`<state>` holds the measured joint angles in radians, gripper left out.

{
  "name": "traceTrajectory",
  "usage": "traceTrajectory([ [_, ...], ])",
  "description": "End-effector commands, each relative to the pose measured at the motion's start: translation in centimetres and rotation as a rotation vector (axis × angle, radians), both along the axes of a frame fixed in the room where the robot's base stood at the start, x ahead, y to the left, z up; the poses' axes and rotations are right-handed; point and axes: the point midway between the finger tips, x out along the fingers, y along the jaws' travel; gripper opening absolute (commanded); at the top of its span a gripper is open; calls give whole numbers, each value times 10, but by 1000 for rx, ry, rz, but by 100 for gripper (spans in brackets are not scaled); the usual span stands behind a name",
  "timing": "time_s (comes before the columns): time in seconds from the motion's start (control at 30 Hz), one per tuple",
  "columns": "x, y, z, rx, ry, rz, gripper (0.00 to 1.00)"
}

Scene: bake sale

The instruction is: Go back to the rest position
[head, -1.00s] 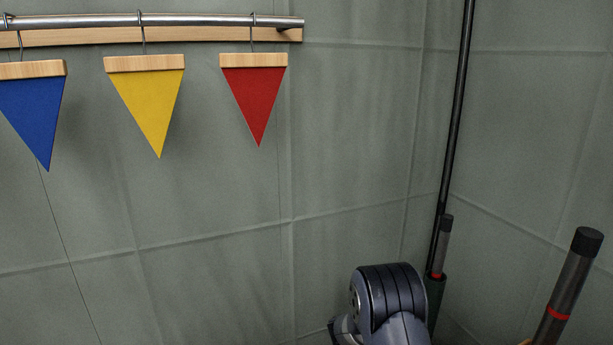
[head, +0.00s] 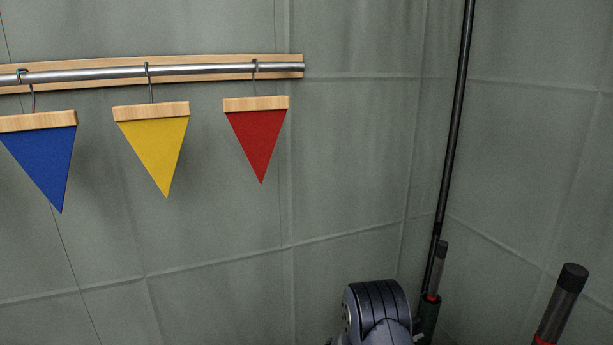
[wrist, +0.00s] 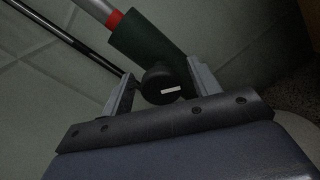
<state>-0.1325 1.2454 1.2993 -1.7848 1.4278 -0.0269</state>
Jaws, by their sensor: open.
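My gripper (wrist: 161,70) shows in the wrist view with its two grey fingers spread apart. A dark round knob or cap with a white mark (wrist: 160,88) appears between the fingers; I cannot tell if it is near them or behind. The gripper itself is out of the head view. There only a dark rounded link of my arm shows, at the bottom edge right of centre. Blue (head: 45,165), yellow (head: 157,150) and red (head: 258,140) pennants hang by hooks from a metal rail (head: 200,70) on the wall.
A dark green tube with a grey rod and red band (wrist: 150,45) lies beyond the fingers. In the head view, a tall thin black pole (head: 457,120) stands by the wall corner, beside a dark green post (head: 429,318). Another dark-capped post (head: 560,305) stands at lower right.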

Motion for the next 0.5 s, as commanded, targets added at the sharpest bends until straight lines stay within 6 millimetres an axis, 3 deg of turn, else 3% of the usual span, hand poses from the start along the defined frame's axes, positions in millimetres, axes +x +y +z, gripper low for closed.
traceTrajectory([
  [0.5,2,1,5,-169,415,0,58],
])
